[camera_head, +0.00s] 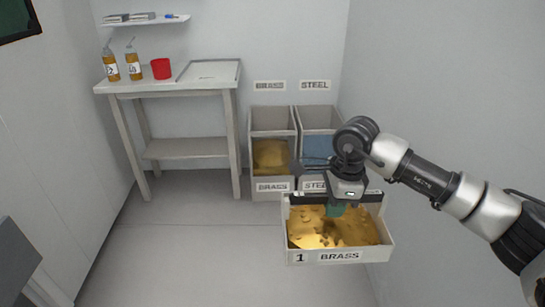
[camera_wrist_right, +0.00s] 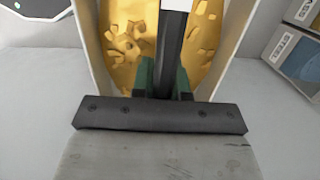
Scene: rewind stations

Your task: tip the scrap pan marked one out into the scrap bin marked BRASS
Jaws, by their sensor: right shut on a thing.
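The scrap pan (camera_head: 374,253) marked 1 and BRASS is an off-white tray holding gold-coloured scrap. It hangs level in front of the bins in the head view. My right gripper (camera_head: 335,210) is above the pan's middle, shut on its dark bar handle. In the right wrist view, the green finger pads of my right gripper (camera_wrist_right: 165,78) sit either side of the bar, with pan walls (camera_wrist_right: 93,45) beyond. The scrap bin marked BRASS (camera_head: 272,198) stands by the back wall, with gold scrap inside. My left gripper is not in view.
The STEEL bin (camera_head: 320,116), with bluish content, stands right beside the BRASS bin, partly hidden by my right arm. A bench (camera_head: 185,88) left of the bins holds two bottles and a red cup (camera_head: 161,69). The floor (camera_head: 180,245) left of the pan is clear.

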